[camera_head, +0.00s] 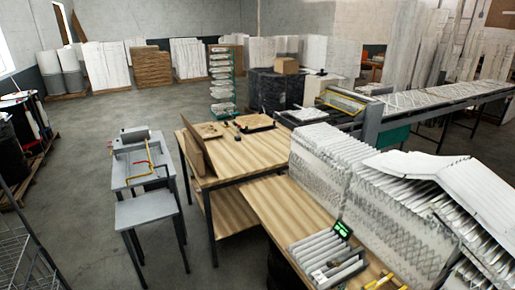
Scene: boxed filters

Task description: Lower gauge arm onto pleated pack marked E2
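A small group of white pleated packs (318,250) stands in a row on the front wooden bench, near the bottom edge. A small black unit with a lit green display (343,229) is at their back right corner. Larger pleated packs (400,215) stand upright in a long row behind and to the right. No E2 mark is legible on any pack. Neither of my grippers is in view.
A second wooden bench (245,160) with a tilted board and small tools stands behind the front wooden bench (262,200). A grey stool-height table (147,208) is at left. A conveyor (440,95) runs at the back right. Grey floor (85,230) is open at left.

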